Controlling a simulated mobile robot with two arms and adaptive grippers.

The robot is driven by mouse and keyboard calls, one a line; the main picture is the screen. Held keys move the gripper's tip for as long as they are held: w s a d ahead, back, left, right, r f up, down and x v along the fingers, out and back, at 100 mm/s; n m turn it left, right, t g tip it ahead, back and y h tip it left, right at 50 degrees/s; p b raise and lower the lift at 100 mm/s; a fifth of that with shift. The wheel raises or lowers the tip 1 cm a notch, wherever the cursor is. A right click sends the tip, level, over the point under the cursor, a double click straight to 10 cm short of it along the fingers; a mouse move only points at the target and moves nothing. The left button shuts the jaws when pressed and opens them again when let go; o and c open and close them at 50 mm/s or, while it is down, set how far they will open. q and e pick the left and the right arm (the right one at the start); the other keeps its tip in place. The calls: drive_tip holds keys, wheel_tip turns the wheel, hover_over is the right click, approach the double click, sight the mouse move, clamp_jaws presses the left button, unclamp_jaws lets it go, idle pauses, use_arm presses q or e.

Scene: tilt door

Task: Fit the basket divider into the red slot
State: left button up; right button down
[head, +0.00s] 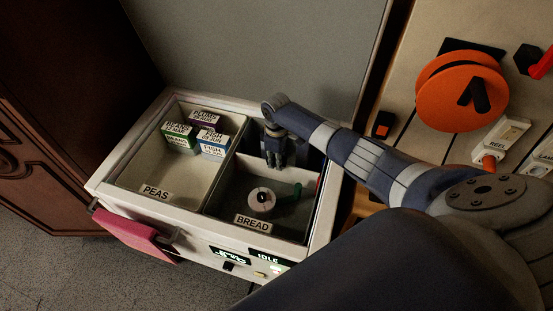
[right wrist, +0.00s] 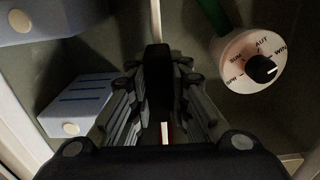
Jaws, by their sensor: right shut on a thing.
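My right gripper (head: 276,160) points down into the back of the basket. It is shut on the divider, but the fingers hide the grip. In the right wrist view the gripper (right wrist: 160,75) also hides most of the divider's length. A small red patch shows low between the fingers; I cannot tell whether it is the slot.
Small boxes, one green (head: 178,135) and one blue (head: 213,144), sit in the PEAS compartment. A white dial (head: 261,199) with a green part lies in the BREAD compartment. A pink cloth (head: 130,230) hangs on the front handle. An orange reel (head: 462,90) is at the right.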

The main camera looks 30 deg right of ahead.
drive_tip(key=shift+f+b, duration=0.75)
drive_tip(key=shift+f, duration=0.35)
drive_tip(key=c, duration=1.4)
unclamp_jaws()
drive_tip(key=shift+r, duration=0.1)
drive_tip(key=shift+r, duration=0.1)
wheel_tip(320, 180, up, 12)
drive_tip(key=shift+f, duration=0.1)
